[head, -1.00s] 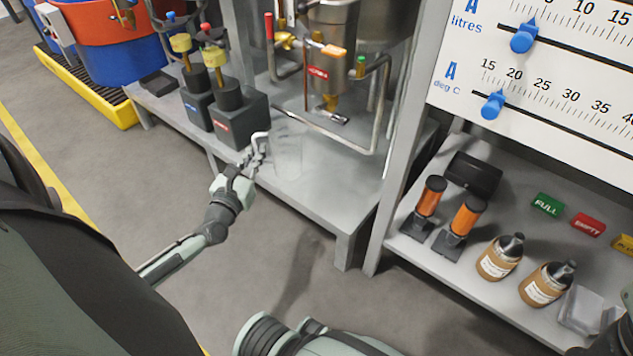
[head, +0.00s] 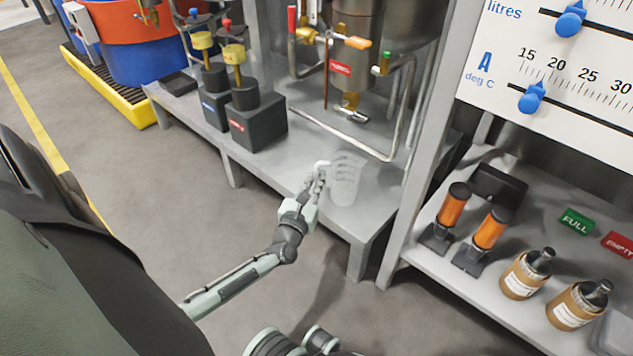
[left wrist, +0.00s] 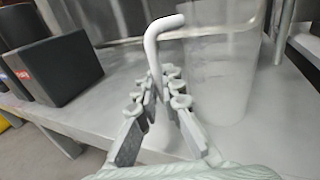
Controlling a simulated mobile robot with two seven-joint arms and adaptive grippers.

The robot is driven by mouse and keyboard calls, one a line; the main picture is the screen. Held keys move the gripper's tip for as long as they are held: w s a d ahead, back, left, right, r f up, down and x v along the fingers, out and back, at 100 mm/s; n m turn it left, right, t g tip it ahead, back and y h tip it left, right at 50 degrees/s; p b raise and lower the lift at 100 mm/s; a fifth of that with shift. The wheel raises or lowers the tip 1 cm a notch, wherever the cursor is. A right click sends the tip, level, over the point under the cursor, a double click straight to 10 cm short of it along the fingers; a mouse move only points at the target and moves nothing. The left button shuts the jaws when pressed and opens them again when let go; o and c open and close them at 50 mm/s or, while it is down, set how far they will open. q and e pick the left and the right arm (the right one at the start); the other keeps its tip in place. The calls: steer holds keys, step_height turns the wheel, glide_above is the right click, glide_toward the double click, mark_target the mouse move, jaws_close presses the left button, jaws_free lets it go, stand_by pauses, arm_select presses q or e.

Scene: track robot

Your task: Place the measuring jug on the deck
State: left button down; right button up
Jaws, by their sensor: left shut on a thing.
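The measuring jug (head: 345,182) is clear and faint, with a white handle. It appears upright at the front right part of the grey deck (head: 305,160). My left gripper (head: 318,178) is shut on the jug's handle, to the left of the jug's body. In the left wrist view the gripper fingers (left wrist: 165,100) close around the white handle, and the jug's body (left wrist: 215,80) stands just behind, to the right. I cannot tell whether the jug's base touches the deck. My right gripper is not in view.
Black boxes with yellow-topped valves (head: 256,120) stand on the deck's left. A steel vessel with pipes (head: 355,60) rises behind. Bare deck lies between the boxes and jug.

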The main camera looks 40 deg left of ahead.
arm_select(q)
steer(key=c, duration=1.7)
jaws_free()
steer(key=shift+r, duration=0.15)
steer(key=p+v, duration=0.2)
steer(key=v, duration=1)
